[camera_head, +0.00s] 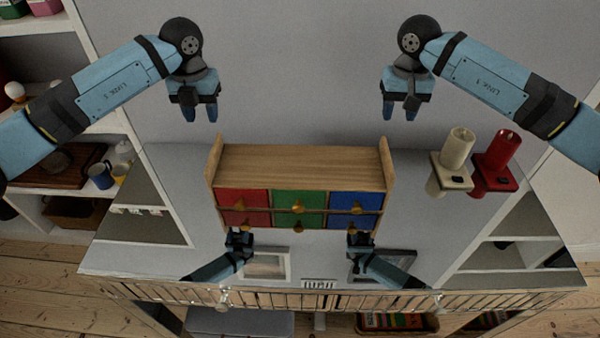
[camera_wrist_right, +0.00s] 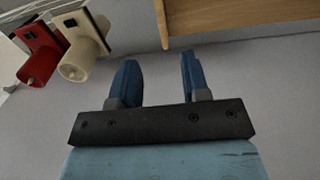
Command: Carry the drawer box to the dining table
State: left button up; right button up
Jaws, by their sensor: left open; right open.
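The drawer box (camera_head: 300,167) is a wooden case with red, green and blue drawers and round gold knobs. My left gripper (camera_head: 202,115) is open and empty, fingers down, above the box's left end in the picture. My right gripper (camera_head: 402,110) is open and empty, fingers down, above and slightly right of the right end. Neither touches the box. In the right wrist view, the open fingers (camera_wrist_right: 155,82) are apart from the box's wooden edge (camera_wrist_right: 235,20) at the upper right.
Shelves at the left hold a blue mug (camera_head: 100,175) and other items. Floorboards (camera_head: 40,290) show at lower left.

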aim_at(213, 150)
pick_arm(q)
notch_tip(213, 150, down, 14)
jog(key=shift+r, duration=0.25)
pick_arm(e)
notch_tip(213, 150, down, 13)
jog(key=shift+f, duration=0.2)
pick_arm(q)
grip_shut()
pick_arm(e)
grip_shut()
pick_arm(q)
jog(key=shift+w+r, duration=0.1)
pick_arm(e)
jog(key=shift+w+r, duration=0.1)
dwell(0.4)
